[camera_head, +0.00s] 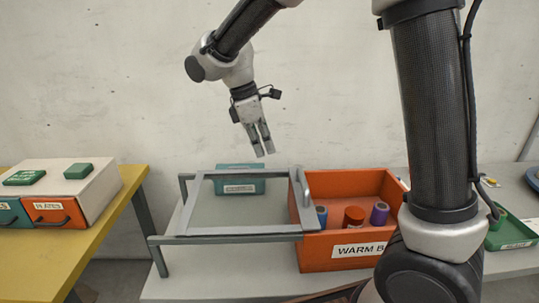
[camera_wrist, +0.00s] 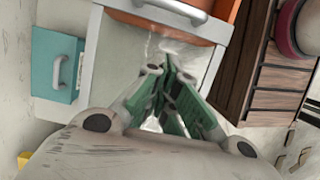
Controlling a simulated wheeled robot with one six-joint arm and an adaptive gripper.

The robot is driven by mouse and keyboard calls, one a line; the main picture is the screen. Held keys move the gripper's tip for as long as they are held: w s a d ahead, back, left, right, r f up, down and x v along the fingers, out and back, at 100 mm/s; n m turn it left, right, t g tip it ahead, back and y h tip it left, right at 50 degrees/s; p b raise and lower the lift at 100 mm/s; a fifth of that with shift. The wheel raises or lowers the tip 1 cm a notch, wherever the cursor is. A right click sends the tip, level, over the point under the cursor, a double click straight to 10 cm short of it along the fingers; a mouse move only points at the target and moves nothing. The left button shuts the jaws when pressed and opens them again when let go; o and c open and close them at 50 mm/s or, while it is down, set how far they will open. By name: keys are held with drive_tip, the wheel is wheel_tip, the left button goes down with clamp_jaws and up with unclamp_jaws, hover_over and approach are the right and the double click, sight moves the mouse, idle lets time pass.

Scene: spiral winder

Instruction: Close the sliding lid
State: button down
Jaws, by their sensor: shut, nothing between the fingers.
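The sliding lid is a clear pane in a grey frame (camera_head: 247,234) on grey rails, to the left of the orange box (camera_head: 345,248) labelled "WARM B…". The lid's grey handle (camera_head: 306,188) stands at its right end, by the box's left wall. The box's top is open, and several spools (camera_head: 354,217) show inside. My gripper (camera_head: 264,154) is shut and empty, pointing down above the rear of the lid, apart from it. In the wrist view my green-padded fingers (camera_wrist: 172,75) are together, with a grey handle (camera_wrist: 175,10) and orange wall (camera_wrist: 205,28) beyond.
A teal box (camera_head: 240,181) stands behind the lid; a teal box with a handle also shows in the wrist view (camera_wrist: 58,65). A yellow table (camera_head: 100,222) with drawers is at left. A green tray (camera_head: 511,236) is at right. Slatted wood (camera_wrist: 270,75) shows in the wrist view.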

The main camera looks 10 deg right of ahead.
approach(287, 195)
drive_tip(key=shift+a+f, duration=0.35)
drive_tip(key=shift+f, duration=0.5)
drive_tip(key=d, duration=0.3)
drive_tip(key=shift+s+f, duration=0.2)
drive_tip(key=shift+s, duration=0.05)
drive_tip(key=shift+d, duration=0.3)
